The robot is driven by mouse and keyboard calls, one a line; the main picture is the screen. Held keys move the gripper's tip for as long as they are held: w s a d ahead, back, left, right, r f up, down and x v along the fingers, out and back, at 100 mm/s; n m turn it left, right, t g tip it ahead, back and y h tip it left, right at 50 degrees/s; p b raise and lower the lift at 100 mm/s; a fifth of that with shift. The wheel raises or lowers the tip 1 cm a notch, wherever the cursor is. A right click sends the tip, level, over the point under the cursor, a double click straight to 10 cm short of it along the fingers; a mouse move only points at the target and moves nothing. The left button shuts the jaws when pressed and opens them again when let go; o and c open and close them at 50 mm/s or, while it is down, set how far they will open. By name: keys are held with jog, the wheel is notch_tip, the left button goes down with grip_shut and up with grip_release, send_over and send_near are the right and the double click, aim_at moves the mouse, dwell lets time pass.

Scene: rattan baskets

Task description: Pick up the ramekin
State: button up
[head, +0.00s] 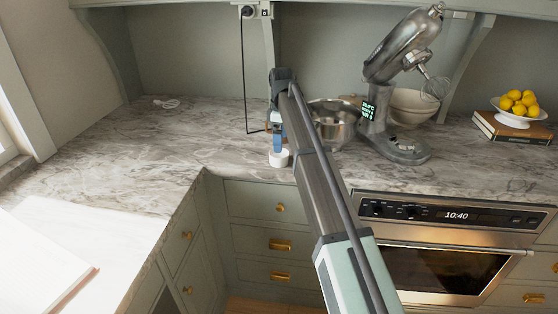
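A small white round ramekin (279,159) shows in the head view, near the front edge of the marble counter, just right of the inner corner. My gripper (278,150) points down, directly above the ramekin. Its fingertips overlap the ramekin's top in this view. The fingers are too small and too nearly in line to tell whether they are apart or closed on the rim. I cannot tell whether the ramekin rests on the counter or is slightly above it.
A steel mixing bowl (334,128) and a stand mixer (393,65) stand right of my arm. A fruit bowl (519,115) with lemons sits on books at the far right. A black cord (243,75) hangs behind my gripper. The counter (130,150) to the left is mostly clear.

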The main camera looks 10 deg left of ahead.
jog(key=shift+w+a+f, duration=0.1)
jog(key=shift+a+f, duration=0.1)
jog(key=shift+f, duration=1.65)
jog(key=shift+a+f, duration=0.15)
jog(key=shift+f, duration=1.7)
jog(key=shift+c, duration=0.2)
jog(key=c, duration=1.1)
